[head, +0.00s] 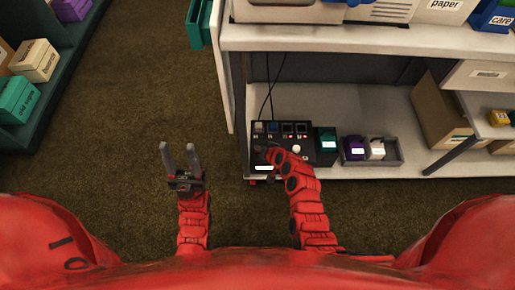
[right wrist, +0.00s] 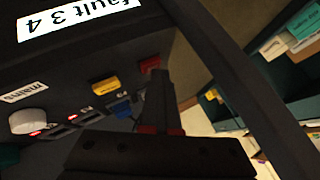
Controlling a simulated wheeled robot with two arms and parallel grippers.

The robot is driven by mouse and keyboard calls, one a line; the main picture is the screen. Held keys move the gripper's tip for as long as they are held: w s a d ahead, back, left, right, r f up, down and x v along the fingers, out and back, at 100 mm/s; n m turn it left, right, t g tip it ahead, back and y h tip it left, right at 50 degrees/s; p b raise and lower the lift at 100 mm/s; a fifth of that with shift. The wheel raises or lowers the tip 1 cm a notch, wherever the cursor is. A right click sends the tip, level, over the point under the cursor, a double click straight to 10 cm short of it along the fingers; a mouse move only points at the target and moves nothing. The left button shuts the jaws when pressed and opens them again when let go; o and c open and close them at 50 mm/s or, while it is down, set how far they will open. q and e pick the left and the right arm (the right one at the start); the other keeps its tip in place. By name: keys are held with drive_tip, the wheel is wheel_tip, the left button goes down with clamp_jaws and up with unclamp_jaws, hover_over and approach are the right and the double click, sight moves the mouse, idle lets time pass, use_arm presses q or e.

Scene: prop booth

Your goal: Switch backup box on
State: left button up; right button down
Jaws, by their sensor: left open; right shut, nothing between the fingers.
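A black control box (head: 280,142) stands on the lower shelf, with a row of small switches along its back and a white knob (head: 296,149). It fills the left of the right wrist view (right wrist: 65,75), upside down, with a "fault 3 4" label, a "mains" label, a yellow part (right wrist: 105,86), a red part (right wrist: 149,63), a blue part (right wrist: 121,108) and red lights. I cannot read "backup" anywhere. My right gripper (head: 266,157) is shut and empty over the box's left front; its fingers (right wrist: 158,95) are close to the red part, contact unclear. My left gripper (head: 178,152) is open and empty over the carpet.
A green box (head: 326,141) and a grey tray (head: 391,151) with purple and white boxes stand right of the control box. The upper shelf (head: 300,38) overhangs behind. Black cables (head: 269,95) rise from the box. The shelf post (head: 240,120) is at its left. Carpet is clear around my left gripper.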

drive_tip(key=shift+s+r, duration=0.1)
drive_tip(key=shift+r, duration=0.1)
wheel_tip(320, 180, up, 6)
drive_tip(key=p, duration=0.5)
idle(0.4)
